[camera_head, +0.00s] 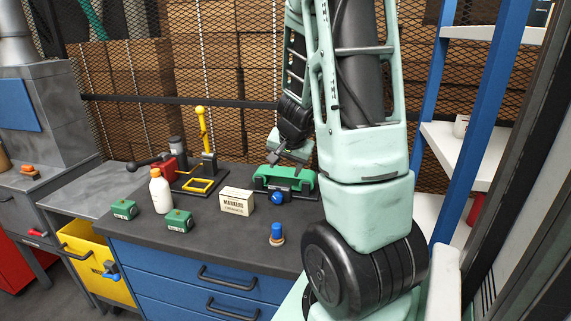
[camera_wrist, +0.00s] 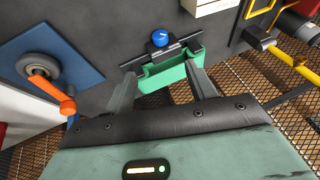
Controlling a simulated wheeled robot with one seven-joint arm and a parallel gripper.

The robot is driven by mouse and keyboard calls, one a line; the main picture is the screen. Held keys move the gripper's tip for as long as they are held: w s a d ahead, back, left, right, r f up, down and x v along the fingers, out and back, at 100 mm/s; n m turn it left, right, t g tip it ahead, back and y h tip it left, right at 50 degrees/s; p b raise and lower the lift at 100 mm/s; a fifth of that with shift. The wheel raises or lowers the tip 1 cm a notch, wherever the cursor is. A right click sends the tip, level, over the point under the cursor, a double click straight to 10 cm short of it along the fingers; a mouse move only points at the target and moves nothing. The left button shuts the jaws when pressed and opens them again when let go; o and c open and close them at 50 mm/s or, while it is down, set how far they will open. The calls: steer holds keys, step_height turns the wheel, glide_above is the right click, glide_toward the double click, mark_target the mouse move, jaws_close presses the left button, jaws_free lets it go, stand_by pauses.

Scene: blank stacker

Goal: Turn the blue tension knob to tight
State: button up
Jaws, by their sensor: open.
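The blue tension knob (camera_head: 277,198) sits on the front of a green fixture (camera_head: 298,180) on the dark bench top. In the wrist view the knob (camera_wrist: 160,38) carries a small white mark and stands beyond the green fixture (camera_wrist: 170,74), fixed to a dark bar. My gripper (camera_head: 272,159) is above and behind the fixture in the head view. In the wrist view my gripper (camera_wrist: 164,80) is open, its two fingers apart with the green fixture between and beyond them. The fingers are apart from the knob. I cannot read the knob's setting.
A markers carton (camera_head: 237,201), green boxes (camera_head: 179,221), a white bottle (camera_head: 160,191) and a yellow-handled tool (camera_head: 204,140) stand left of the fixture. Another blue knob-like piece (camera_head: 277,233) stands near the bench front. An orange lever (camera_wrist: 55,92) on a blue panel shows in the wrist view.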

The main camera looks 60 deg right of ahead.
mark_target(277, 195)
steer(key=shift+r, duration=0.1)
steer(key=shift+g, duration=0.7)
steer(key=b+x, duration=0.1)
steer(key=x, duration=0.4)
steer(key=w+b+x, duration=0.1)
steer(key=x, duration=0.5)
steer(key=w+b+x, duration=0.1)
steer(key=b+x, duration=0.1)
steer(key=x, duration=0.4)
steer(key=shift+w+r, duration=0.15)
steer(key=shift+w, duration=0.05)
steer(key=c, duration=1)
